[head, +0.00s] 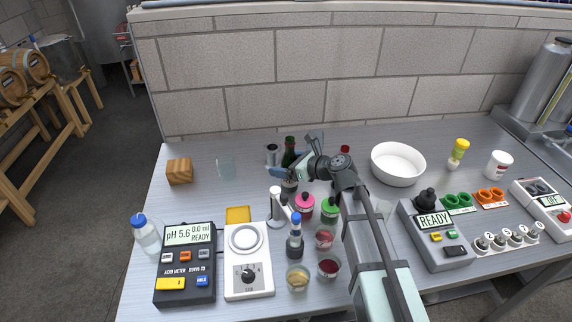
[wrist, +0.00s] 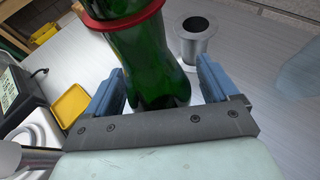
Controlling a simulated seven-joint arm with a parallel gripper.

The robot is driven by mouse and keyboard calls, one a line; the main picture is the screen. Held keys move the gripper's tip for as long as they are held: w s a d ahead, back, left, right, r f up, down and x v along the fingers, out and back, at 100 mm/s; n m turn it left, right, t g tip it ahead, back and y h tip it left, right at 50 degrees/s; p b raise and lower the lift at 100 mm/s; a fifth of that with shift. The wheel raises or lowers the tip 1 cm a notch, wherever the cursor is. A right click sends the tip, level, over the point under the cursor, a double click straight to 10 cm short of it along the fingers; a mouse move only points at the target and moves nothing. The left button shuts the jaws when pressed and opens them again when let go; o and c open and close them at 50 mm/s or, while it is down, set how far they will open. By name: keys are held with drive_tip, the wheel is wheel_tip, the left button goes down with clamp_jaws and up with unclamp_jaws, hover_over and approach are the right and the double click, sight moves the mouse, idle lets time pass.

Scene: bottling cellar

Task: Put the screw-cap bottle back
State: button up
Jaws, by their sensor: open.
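A green glass bottle (wrist: 140,50) with a red ring around it stands between the two blue fingers of my gripper (wrist: 160,92) in the wrist view. The fingers are apart, one on each side of the glass; I cannot tell whether either touches it. In the head view the bottle's dark upper part (head: 290,146) shows just behind my gripper (head: 287,174), which hides part of its body. The bottle's top is out of the wrist view, so its cap cannot be seen there.
A clear glass (head: 226,168) and wooden block (head: 179,171) are to the left. A white bowl (head: 398,164) is at right.

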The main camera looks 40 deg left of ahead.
drive_tip(key=v, duration=1.2)
